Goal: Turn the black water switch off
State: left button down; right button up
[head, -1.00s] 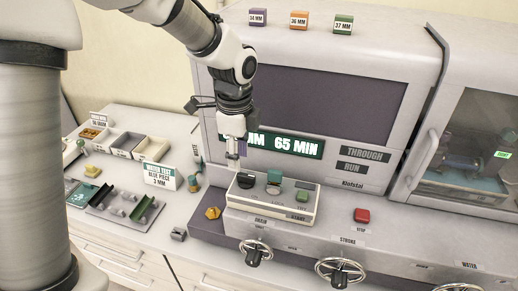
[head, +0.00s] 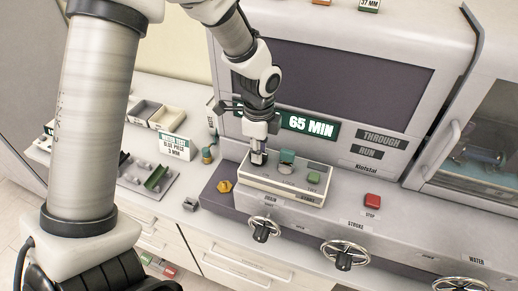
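A cream control box (head: 285,193) sits on the machine's ledge. It carries a teal switch (head: 287,157) in the middle and a green button (head: 313,177) at right. My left gripper (head: 258,160) points down at the left end of the box, over the place of the black switch. Its fingertips are close together and largely cover that switch. I cannot tell whether they touch or grip it, or how it is turned. My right gripper is not in view.
A red stop button (head: 372,200) is on the ledge to the right. Handwheels (head: 345,254) line the machine's front edge. A yellow knob (head: 224,186) lies left of the box. A white sign (head: 175,145) and a grey tray (head: 148,178) stand on the left counter.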

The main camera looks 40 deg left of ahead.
pick_arm(q)
jog(key=shift+s+r, duration=0.15)
jog(key=shift+n, duration=0.3)
jog(key=n, duration=1.3)
jog(key=shift+n+b, duration=0.5)
jog(key=shift+n, duration=1.6)
